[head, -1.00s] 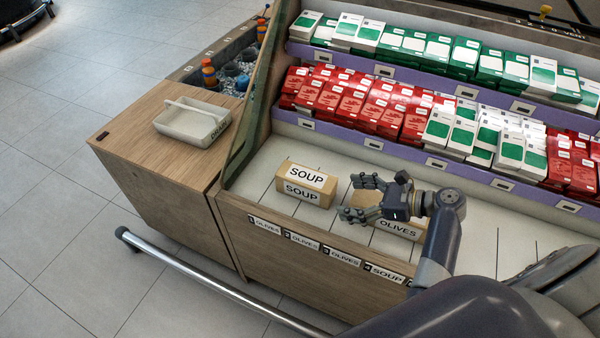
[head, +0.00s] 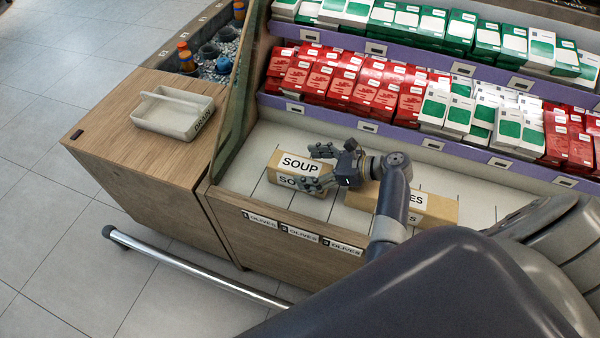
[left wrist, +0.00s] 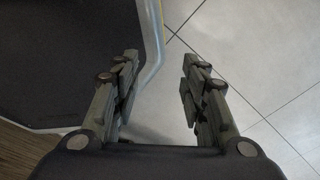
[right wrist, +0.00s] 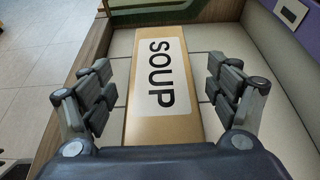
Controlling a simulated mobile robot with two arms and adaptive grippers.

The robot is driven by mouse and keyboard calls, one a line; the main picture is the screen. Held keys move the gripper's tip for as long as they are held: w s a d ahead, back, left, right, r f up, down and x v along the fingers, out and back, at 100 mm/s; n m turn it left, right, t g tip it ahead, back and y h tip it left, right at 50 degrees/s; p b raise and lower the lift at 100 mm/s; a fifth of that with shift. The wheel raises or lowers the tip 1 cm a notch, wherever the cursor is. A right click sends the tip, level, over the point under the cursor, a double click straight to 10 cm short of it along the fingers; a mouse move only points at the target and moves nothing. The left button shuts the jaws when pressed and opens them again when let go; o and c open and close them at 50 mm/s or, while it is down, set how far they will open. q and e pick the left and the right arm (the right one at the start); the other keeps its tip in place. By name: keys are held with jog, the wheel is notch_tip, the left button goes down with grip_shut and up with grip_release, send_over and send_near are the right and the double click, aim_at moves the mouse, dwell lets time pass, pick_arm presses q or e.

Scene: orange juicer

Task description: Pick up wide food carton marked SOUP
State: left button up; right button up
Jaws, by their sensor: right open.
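The wide tan carton marked SOUP (head: 283,163) lies on the white lower shelf near its left end. In the right wrist view the carton (right wrist: 150,125) runs lengthwise between my open fingers, with its white SOUP label facing up. My right gripper (head: 316,165) is open at the carton's right end in the head view; its fingers hide part of the front label. In the right wrist view the right gripper (right wrist: 160,95) has a gap on both sides of the carton. My left gripper (left wrist: 158,85) is open and empty above the floor, outside the head view.
A tan OLIVES carton (head: 432,209) lies to the right, partly behind my right arm. Red boxes (head: 345,85) and green-and-white boxes (head: 430,25) fill the upper shelves. A pale basket (head: 165,122) stands on the wooden counter (head: 115,118).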

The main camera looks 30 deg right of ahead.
aim_at(304, 167)
jog(key=x, duration=0.3)
jog(key=shift+w+f, duration=0.1)
jog(key=shift+c, duration=0.6)
pick_arm(q)
jog(key=shift+w, duration=0.55)
pick_arm(e)
jog(key=c, duration=1.2)
jog(key=shift+o, duration=0.2)
